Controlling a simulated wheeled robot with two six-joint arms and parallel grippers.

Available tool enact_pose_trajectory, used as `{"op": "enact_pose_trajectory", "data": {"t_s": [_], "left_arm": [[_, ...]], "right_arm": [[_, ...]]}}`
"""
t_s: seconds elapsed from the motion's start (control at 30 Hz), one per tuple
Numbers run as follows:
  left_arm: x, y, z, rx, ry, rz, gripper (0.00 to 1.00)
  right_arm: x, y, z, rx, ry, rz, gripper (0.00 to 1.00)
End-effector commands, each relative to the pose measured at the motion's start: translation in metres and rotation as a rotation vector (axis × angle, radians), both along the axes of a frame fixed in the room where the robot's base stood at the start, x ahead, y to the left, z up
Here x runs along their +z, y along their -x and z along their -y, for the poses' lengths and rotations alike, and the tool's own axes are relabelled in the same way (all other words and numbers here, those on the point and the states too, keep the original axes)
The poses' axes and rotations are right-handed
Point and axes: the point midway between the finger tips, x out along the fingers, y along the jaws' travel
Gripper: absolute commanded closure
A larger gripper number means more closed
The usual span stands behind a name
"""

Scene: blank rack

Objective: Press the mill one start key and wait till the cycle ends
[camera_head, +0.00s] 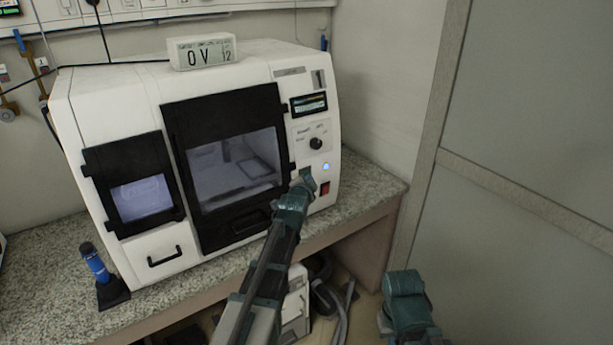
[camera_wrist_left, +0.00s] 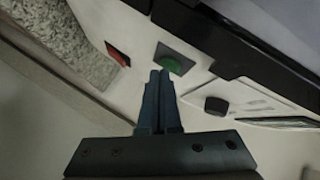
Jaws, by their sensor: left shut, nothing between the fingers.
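The mill (camera_head: 105,95) is a white machine with two black-framed windows, standing on a speckled counter. Its front panel on the right carries a screen (camera_head: 308,104), a black knob (camera_head: 316,143), a small blue-lit mark (camera_head: 326,167) and a red switch (camera_head: 325,188). In the left wrist view a round green key (camera_wrist_left: 174,64) sits on a dark square, with the red switch (camera_wrist_left: 118,54) to its left. My left gripper (camera_wrist_left: 162,76) is shut and empty, its tips right at the green key; I cannot tell if they touch. My right arm shows at lower right, its fingers out of sight.
A sign reading "OV 12" (camera_head: 202,52) stands on the mill. A blue-handled tool (camera_head: 95,263) in a black holder stands at the counter's left front. The counter (camera_head: 372,180) is bare right of the mill. A grey panel wall (camera_head: 530,120) closes the right side.

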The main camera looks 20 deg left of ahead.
Motion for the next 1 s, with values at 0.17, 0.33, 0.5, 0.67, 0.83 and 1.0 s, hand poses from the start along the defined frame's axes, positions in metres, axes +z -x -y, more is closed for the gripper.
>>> {"op": "enact_pose_trajectory", "data": {"t_s": [0.17,0.33,0.5,0.67,0.83,1.0], "left_arm": [[0.000,0.006,0.008,-0.002,-0.001,0.000,1.00],[0.000,0.007,0.009,-0.001,0.001,0.001,1.00],[0.000,0.007,0.009,-0.001,0.001,0.001,1.00],[0.001,0.015,0.018,-0.002,-0.002,0.000,1.00],[0.002,0.025,0.031,-0.002,0.001,0.000,1.00],[0.003,0.034,0.043,-0.002,-0.001,0.000,1.00]], "right_arm": [[0.000,0.000,0.000,0.000,0.000,0.000,1.00],[0.000,0.000,0.000,0.000,0.000,0.000,1.00],[0.000,0.000,0.000,0.000,0.000,0.000,1.00],[0.001,0.000,0.000,0.000,0.000,0.000,1.00],[0.002,0.000,0.000,0.000,0.000,0.000,1.00],[0.003,0.000,0.000,0.000,0.000,0.000,1.00]]}}
